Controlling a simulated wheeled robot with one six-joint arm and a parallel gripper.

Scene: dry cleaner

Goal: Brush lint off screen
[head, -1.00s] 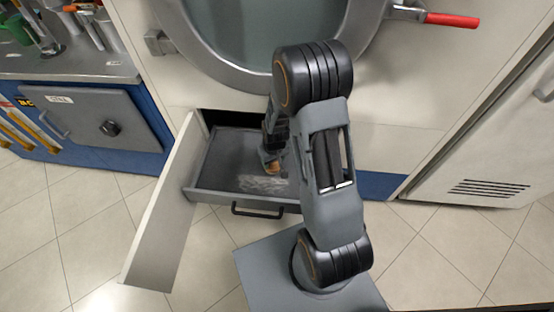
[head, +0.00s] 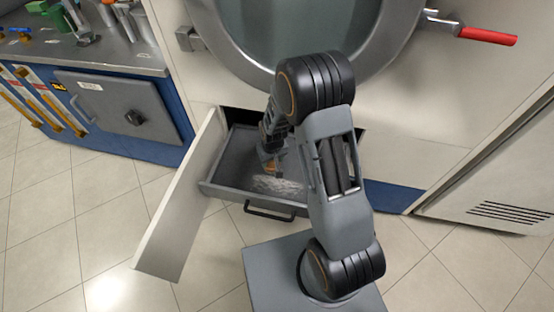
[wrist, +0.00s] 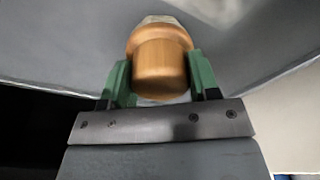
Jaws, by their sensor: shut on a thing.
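The lint screen (head: 232,165) is a dark grey panel in the pulled-out drawer below the round machine door. A pale patch of lint (head: 277,186) lies on its front middle part. My gripper (wrist: 160,80) is shut on the wooden handle of a brush (wrist: 160,62), with a green finger on each side. In the head view the brush (head: 271,169) shows as a small orange-brown piece over the screen, just behind the lint. The bristle end is mostly hidden, so I cannot tell if it touches the screen.
An open white flap (head: 180,205) stands left of the drawer. The drawer has a black front handle (head: 268,212). A counter (head: 90,50) with tools is at the left, over a grey locker door (head: 125,105). A red-handled lever (head: 487,36) is at upper right.

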